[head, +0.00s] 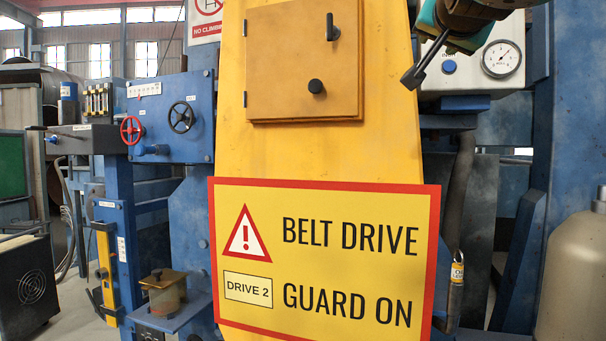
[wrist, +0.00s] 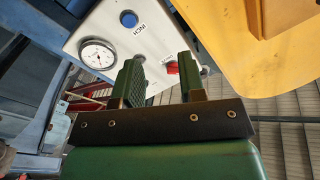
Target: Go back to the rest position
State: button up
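My gripper (head: 426,62) is at the top right of the head view, in front of a pale control panel (head: 470,62) and right of the yellow guard. In the wrist view my gripper (wrist: 160,76) shows two green ribbed finger pads held apart with nothing between them. Behind them is the control panel (wrist: 112,38) with a round gauge (wrist: 97,54), a blue button (wrist: 128,19) marked INCH and a red switch (wrist: 172,68). The fingers look clear of the panel, but the exact distance is hard to tell.
The large yellow belt guard (head: 320,155) with its warning sign (head: 325,260) and small door (head: 303,62) stands close ahead. A blue machine with handwheels (head: 181,117) is at left. A beige cylinder (head: 578,275) stands at lower right. A hose (head: 458,200) hangs below the panel.

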jog(key=s+a+f+n+g+y, duration=0.2)
jog(key=f+n+g, duration=0.1)
jog(key=f, duration=0.6)
jog(key=s+a+f+n+g+y, duration=0.1)
jog(key=a+f+n+g+y, duration=0.15)
jog(key=f, duration=0.55)
jog(key=s+a+f+n+g+y, duration=0.2)
jog(key=a+f+n+g+y, duration=0.15)
jog(key=f, duration=0.55)
jog(key=s+f+n+g, duration=0.5)
jog(key=s+f+g, duration=0.4)
jog(key=s+f, duration=1)
jog(key=s, duration=0.4)
jog(key=shift+s+a+n+y, duration=0.2)
jog(key=shift+a+n+y, duration=0.2)
jog(key=shift+f, duration=0.1)
